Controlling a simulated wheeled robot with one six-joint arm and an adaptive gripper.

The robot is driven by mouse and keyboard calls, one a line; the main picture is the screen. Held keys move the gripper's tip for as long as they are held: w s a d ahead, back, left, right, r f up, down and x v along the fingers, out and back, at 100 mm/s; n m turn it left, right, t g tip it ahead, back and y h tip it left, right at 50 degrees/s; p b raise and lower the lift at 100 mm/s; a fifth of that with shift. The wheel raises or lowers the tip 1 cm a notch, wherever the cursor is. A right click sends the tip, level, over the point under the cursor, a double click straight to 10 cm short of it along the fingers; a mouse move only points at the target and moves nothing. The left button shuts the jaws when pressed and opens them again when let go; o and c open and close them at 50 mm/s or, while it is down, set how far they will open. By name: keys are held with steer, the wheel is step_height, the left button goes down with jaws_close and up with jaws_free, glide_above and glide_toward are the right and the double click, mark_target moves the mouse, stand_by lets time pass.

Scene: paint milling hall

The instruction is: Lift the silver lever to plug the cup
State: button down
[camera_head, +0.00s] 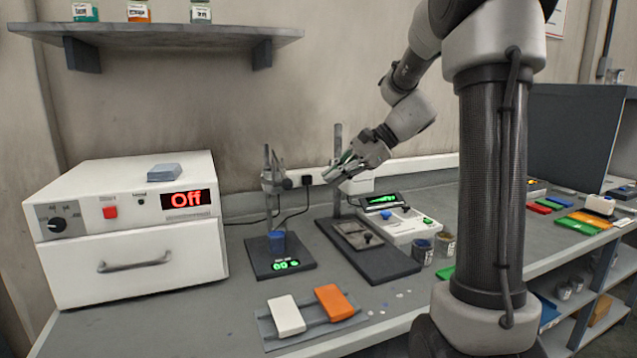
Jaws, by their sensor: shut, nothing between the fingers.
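A thin grey stand (267,165) rises from a dark base with a green lit readout (286,264). A small grey holder (274,182) is on its upper part; I cannot clearly make out the silver lever or a separate cup there. A blue cup (277,242) sits on the dark base below. My gripper (334,172) is shut and empty. It is raised to the right of the holder, apart from it in the picture, pointing left and down. It partly hides a second stand (338,140) behind it.
A white oven (135,282) reading "Off" stands at the left. A dark stand base (392,264) and a white device with a green display (395,229) lie right of the cup. White (287,314) and orange (335,302) blocks lie in front. A shelf (180,36) overhangs.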

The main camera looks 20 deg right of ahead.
mark_target(280, 168)
steer(key=w+a+f, duration=0.1)
steer(key=a+f, duration=0.1)
steer(key=a, duration=0.6)
steer(key=shift+f, duration=0.3)
steer(key=shift+w, duration=0.1)
steer(key=r+g, duration=0.1)
steer(key=s+r+m+g, duration=0.1)
steer(key=r, duration=0.1)
steer(key=shift+s+m+g, duration=0.15)
steer(key=shift+m+g, duration=0.15)
steer(key=shift+g, duration=0.1)
steer(key=shift+r, duration=0.95)
